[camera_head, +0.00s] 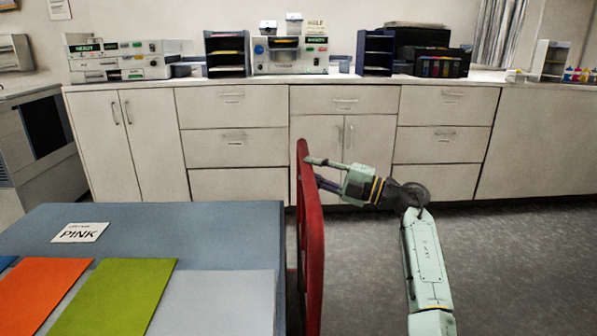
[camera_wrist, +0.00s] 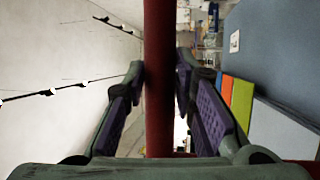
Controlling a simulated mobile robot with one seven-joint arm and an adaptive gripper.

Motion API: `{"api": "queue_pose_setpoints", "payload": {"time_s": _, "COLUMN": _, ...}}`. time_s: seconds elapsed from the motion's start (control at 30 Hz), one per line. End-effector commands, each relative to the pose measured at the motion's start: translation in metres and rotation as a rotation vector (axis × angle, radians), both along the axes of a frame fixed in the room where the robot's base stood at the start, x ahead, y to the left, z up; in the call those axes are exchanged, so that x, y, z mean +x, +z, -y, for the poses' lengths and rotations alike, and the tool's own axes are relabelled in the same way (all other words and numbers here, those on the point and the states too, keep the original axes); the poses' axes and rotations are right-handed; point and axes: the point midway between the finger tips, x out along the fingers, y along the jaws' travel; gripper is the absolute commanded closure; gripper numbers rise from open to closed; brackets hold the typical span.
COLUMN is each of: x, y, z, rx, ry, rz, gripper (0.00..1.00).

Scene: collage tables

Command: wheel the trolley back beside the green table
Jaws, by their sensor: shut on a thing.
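The trolley shows as a red upright frame (camera_head: 312,240) close beside the right edge of a blue-grey table (camera_head: 235,225). Its deck and wheels are not clear in either view. My gripper (camera_head: 308,172) is shut on the upper part of the red frame, reaching it from the right. In the wrist view the red bar (camera_wrist: 158,90) runs between the two purple-padded fingers. No green table can be made out. The blue-grey table carries a card reading PINK (camera_head: 80,232).
An orange sheet (camera_head: 40,290), a green sheet (camera_head: 115,295) and a pale sheet (camera_head: 215,300) lie on the table. White cabinets (camera_head: 235,140) with machines on top line the back wall. Grey floor (camera_head: 510,260) is clear on the right.

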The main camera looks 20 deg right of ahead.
Motion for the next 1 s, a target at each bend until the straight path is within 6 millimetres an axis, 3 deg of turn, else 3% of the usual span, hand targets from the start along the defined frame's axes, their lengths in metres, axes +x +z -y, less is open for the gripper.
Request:
{"api": "queue_pose_setpoints", "payload": {"time_s": 0.03, "x": -0.001, "y": 0.010, "z": 0.008, "rx": 0.006, "ry": -0.008, "rz": 0.012, "gripper": 1.00}}
{"api": "queue_pose_setpoints", "payload": {"time_s": 0.33, "x": -0.011, "y": 0.011, "z": 0.039, "rx": 0.002, "ry": 0.001, "rz": 0.015, "gripper": 1.00}}
{"api": "queue_pose_setpoints", "payload": {"time_s": 0.93, "x": -0.015, "y": 0.012, "z": 0.046, "rx": -0.002, "ry": 0.009, "rz": 0.018, "gripper": 1.00}}
{"api": "queue_pose_setpoints", "payload": {"time_s": 0.97, "x": -0.015, "y": 0.012, "z": 0.047, "rx": -0.002, "ry": 0.008, "rz": 0.017, "gripper": 0.73}}
{"api": "queue_pose_setpoints", "payload": {"time_s": 1.0, "x": -0.015, "y": 0.012, "z": 0.047, "rx": -0.002, "ry": 0.007, "rz": 0.017, "gripper": 0.71}}
